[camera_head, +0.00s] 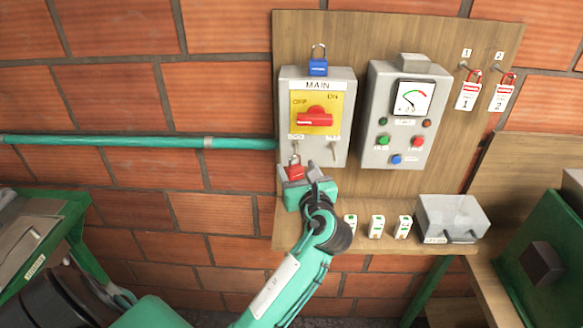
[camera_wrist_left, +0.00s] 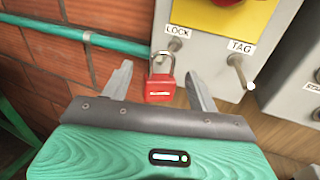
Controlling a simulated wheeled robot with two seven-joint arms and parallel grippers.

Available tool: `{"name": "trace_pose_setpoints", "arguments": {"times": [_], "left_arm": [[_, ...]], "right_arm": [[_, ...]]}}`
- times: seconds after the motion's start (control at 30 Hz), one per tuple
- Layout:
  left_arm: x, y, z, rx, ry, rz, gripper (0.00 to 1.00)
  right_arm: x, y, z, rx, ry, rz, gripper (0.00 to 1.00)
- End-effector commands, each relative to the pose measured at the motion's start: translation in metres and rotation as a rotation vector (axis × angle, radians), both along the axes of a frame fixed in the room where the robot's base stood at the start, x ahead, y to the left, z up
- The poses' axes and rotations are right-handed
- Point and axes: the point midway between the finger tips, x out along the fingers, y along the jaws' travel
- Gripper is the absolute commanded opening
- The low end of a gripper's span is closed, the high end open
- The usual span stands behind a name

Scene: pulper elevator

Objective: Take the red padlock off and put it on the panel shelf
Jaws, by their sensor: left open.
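The red padlock (camera_head: 295,171) hangs by its shackle at the LOCK point on the lower left of the grey MAIN box (camera_head: 316,158). In the left wrist view the padlock (camera_wrist_left: 159,88) hangs upright between my left gripper's (camera_wrist_left: 160,82) two spread fingers. The fingers stand apart from its sides. In the head view my left gripper (camera_head: 303,172) is open just below the box and partly covers the padlock's surroundings. The panel shelf (camera_head: 291,236) runs below the board. My right gripper does not show.
A blue padlock (camera_head: 318,66) sits on top of the MAIN box. A metal TAG peg (camera_wrist_left: 236,65) is right of the red padlock. Two red-and-white tags (camera_head: 467,92) hang at upper right.

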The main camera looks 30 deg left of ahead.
Motion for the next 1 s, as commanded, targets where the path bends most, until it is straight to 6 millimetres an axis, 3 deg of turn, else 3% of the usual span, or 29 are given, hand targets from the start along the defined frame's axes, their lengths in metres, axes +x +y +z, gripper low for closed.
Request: {"name": "trace_pose_setpoints", "arguments": {"times": [0.2, 0.57, 0.67, 0.83, 1.0], "left_arm": [[0.022, 0.022, 0.004, 0.002, 0.002, 0.002, 0.6], [0.031, 0.033, 0.0, 0.0, 0.0, 0.0, 0.6], [0.031, 0.033, 0.0, 0.001, 0.001, 0.0, 0.46], [0.031, 0.033, 0.0, 0.0, 0.001, 0.0, 0.13], [0.031, 0.032, 0.0, 0.0, 0.001, 0.0, 0.1]], "right_arm": [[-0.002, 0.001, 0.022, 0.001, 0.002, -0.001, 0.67], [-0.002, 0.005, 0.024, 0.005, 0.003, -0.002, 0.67], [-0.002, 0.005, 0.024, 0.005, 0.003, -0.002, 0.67], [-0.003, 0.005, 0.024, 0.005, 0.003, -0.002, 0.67], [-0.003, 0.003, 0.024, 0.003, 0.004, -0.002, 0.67]]}}
